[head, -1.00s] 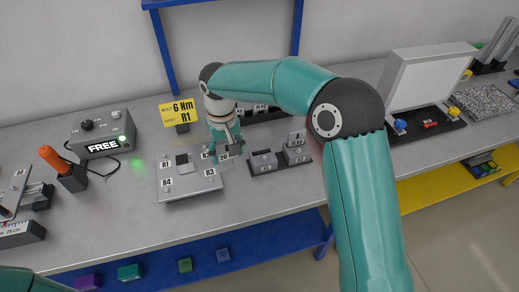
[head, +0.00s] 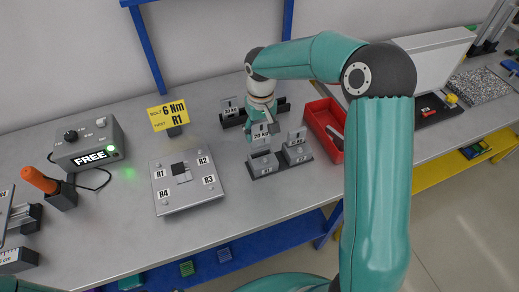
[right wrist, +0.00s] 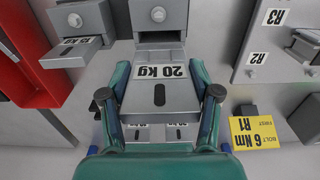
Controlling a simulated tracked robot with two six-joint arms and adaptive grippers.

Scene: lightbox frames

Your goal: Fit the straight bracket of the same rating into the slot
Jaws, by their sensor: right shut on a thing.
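My right gripper (head: 262,122) is shut on a grey bracket labelled 20 kg (head: 261,134). In the right wrist view the bracket (right wrist: 160,93) sits between the teal fingers (right wrist: 160,110). My left gripper is out of view.
A metal plate (head: 200,195) marked R1 to R4 lies to the left, with a yellow sign (head: 169,115) behind it. A dark rack (head: 232,121) with a 30 kg bracket stands behind the stand. A red bin (head: 322,118) stands close on the right.

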